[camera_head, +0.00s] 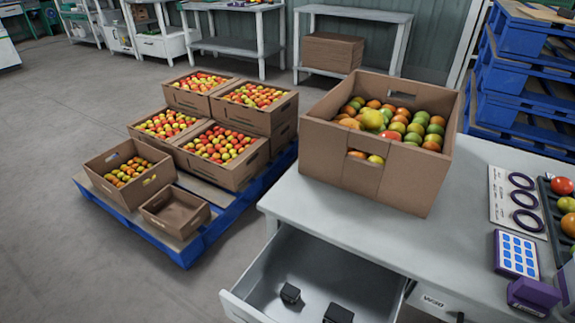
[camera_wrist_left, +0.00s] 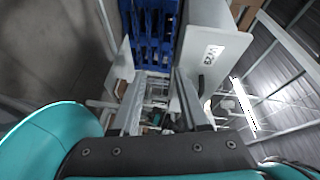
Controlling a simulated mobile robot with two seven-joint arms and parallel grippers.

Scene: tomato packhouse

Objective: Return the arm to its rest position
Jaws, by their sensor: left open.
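In the left wrist view my left gripper (camera_wrist_left: 158,88) shows two grey fingers standing apart with nothing between them. The gripper is open. My teal arm parts fill the lower corners of that view. Neither gripper shows in the head view, and my right gripper is in no view. The grey table (camera_head: 330,215) stands at the right of the head view. Its drawer (camera_head: 258,262) is pulled open, with small black blocks (camera_head: 290,293) inside.
A cardboard box (camera_head: 405,185) of mixed tomatoes sits on the table. Purple devices (camera_head: 516,254), a card with dark rings (camera_head: 500,190) and a black tray lie at the right. A blue pallet (camera_head: 190,248) bears tomato crates. Bare floor lies left.

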